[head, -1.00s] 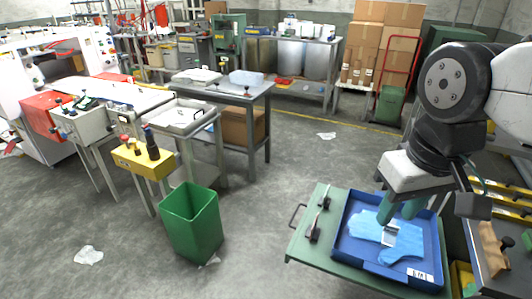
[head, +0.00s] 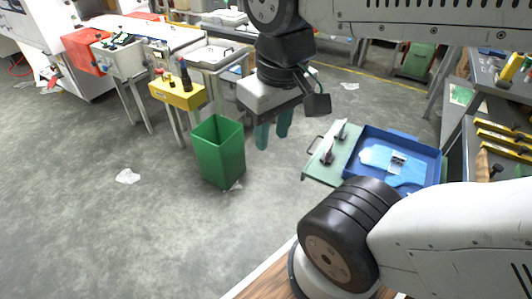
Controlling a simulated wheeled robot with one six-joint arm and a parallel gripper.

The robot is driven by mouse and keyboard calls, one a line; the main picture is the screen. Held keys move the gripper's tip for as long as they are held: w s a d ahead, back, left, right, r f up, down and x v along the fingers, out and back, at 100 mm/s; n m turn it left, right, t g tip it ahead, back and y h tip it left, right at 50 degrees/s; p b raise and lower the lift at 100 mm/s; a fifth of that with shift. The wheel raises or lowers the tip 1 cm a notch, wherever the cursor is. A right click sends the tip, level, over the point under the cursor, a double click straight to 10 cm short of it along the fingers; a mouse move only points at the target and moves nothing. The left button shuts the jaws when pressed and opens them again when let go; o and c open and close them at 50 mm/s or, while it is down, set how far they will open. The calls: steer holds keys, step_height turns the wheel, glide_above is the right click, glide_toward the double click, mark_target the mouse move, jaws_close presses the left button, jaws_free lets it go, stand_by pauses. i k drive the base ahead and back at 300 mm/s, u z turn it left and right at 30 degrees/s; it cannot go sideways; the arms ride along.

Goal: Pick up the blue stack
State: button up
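The blue stack (head: 376,156) is a flat, light blue pile of film gloves. It lies in a dark blue tray (head: 441,166) at the right of the head view, with a small white and grey patch near its middle. My gripper (head: 273,130) hangs in the air left of the tray, well apart from the stack. Its two green fingers point down with a gap between them, and nothing shows in the gap. The lower right part of the stack is partly cut off by my arm and the tray edge.
The tray sits on a green surface (head: 322,168) with dark clamps and a handle. A green bin (head: 219,152) stands on the floor left of my gripper. A yellow control box (head: 178,95) is behind it. A workbench with tools (head: 500,95) is at the right.

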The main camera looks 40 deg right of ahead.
mark_target(402, 168)
steer(key=u, duration=0.8)
steer(key=i, duration=1.55)
steer(key=z, duration=3.3)
steer(key=k, duration=0.55)
steer(key=z, duration=0.25)
steer(key=i, duration=0.8)
steer(key=z, duration=0.25)
